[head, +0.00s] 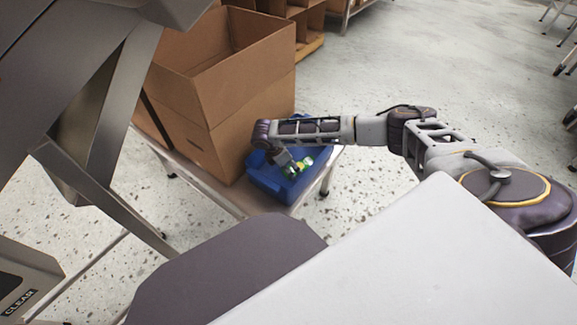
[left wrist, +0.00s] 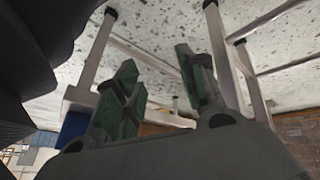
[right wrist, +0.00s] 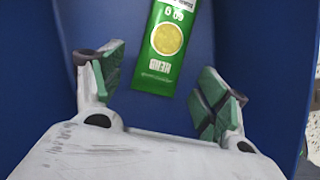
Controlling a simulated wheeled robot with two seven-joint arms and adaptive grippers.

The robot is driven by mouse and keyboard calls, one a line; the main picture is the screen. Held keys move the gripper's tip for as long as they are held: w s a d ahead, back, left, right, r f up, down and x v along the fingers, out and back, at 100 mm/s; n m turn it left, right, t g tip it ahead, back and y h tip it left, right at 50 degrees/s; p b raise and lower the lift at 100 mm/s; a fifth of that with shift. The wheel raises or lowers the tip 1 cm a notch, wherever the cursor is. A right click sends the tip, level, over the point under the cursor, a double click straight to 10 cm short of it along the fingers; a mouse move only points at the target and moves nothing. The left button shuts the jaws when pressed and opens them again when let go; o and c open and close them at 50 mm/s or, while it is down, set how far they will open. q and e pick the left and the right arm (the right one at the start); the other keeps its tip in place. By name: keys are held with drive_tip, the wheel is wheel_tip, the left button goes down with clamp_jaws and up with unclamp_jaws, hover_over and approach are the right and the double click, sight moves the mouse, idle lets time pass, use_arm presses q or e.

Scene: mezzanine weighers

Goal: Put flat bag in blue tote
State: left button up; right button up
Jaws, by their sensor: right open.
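The flat bag (right wrist: 168,42) is a green packet with a yellow round picture and white print. In the right wrist view it lies on the blue floor of the blue tote (right wrist: 265,50), at the top centre. My right gripper (right wrist: 160,82) is open, its green-padded fingers on either side of and just short of the bag's near end, not closed on it. In the head view the right gripper (head: 298,167) reaches down into the blue tote (head: 268,183). My left gripper (left wrist: 158,85) shows in the left wrist view with its fingers apart and nothing between them.
A large open cardboard box (head: 240,95) stands beside the tote on a low table (head: 215,188). Grey metal framework (head: 85,90) fills the left of the head view. Table legs and rails (left wrist: 95,50) surround the left gripper.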

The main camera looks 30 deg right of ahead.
drive_tip(key=shift+r+b, duration=0.35)
drive_tip(key=shift+r, duration=0.1)
drive_tip(key=shift+a+r, duration=0.1)
drive_tip(key=shift+r, duration=0.25)
use_arm(q)
wheel_tip(320, 180, up, 8)
drive_tip(key=a+g+y+p, duration=0.1)
drive_tip(key=a+p, duration=0.1)
drive_tip(key=p, duration=0.2)
drive_tip(key=shift+s+a+r, duration=0.15)
drive_tip(key=shift+s+r, duration=0.05)
drive_tip(key=shift+s, duration=0.1)
use_arm(e)
drive_tip(key=v, duration=1.1)
drive_tip(key=shift+r, duration=0.25)
drive_tip(key=shift+a, duration=0.1)
